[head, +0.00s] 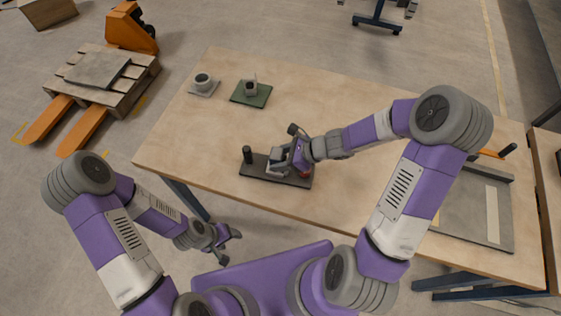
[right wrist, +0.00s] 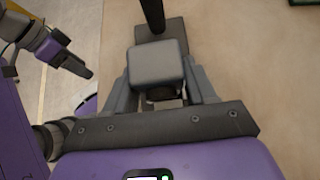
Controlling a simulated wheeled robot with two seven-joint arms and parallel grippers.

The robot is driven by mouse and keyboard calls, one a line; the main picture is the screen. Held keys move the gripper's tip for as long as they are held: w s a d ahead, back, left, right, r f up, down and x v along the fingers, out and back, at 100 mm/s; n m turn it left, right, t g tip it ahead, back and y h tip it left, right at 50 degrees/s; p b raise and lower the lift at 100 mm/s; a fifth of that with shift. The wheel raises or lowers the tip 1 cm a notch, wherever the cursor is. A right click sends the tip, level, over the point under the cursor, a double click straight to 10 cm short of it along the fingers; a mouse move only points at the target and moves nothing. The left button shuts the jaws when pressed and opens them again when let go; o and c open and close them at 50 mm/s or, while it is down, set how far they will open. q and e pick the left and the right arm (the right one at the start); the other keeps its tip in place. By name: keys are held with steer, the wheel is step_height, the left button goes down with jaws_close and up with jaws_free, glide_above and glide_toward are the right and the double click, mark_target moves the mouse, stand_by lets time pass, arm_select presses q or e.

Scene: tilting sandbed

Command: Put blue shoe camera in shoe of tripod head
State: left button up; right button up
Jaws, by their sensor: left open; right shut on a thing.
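My right gripper (head: 283,163) is shut on a grey boxy body (right wrist: 158,62), likely a camera; no blue shoe shows on it. It holds this body at a dark flat base (head: 256,166) with an upright black post (head: 247,154), which may be the tripod head. In the right wrist view the body sits between the fingers, with the black post (right wrist: 153,14) beyond it. The shoe is hidden, and I cannot tell whether the body touches the base. My left gripper (head: 226,243) is open and empty, off the table's front edge.
A round-topped grey item (head: 203,79) on a pale square and a grey item (head: 250,86) on a green mat (head: 240,98) stand at the back left. A grey tray (head: 470,222) lies at the right. The table (head: 330,100) is clear behind the right arm.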

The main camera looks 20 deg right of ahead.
steer(key=shift+f, duration=0.7)
steer(key=o, duration=1.2)
steer(key=shift+o, duration=0.2)
steer(key=shift+r, duration=0.1)
steer(key=p+v, duration=0.4)
steer(key=v, duration=0.7)
steer(key=shift+w, duration=0.15)
steer(key=shift+s+d+r, duration=0.25)
steer(key=shift+d+r, duration=0.05)
steer(key=shift+r, duration=0.05)
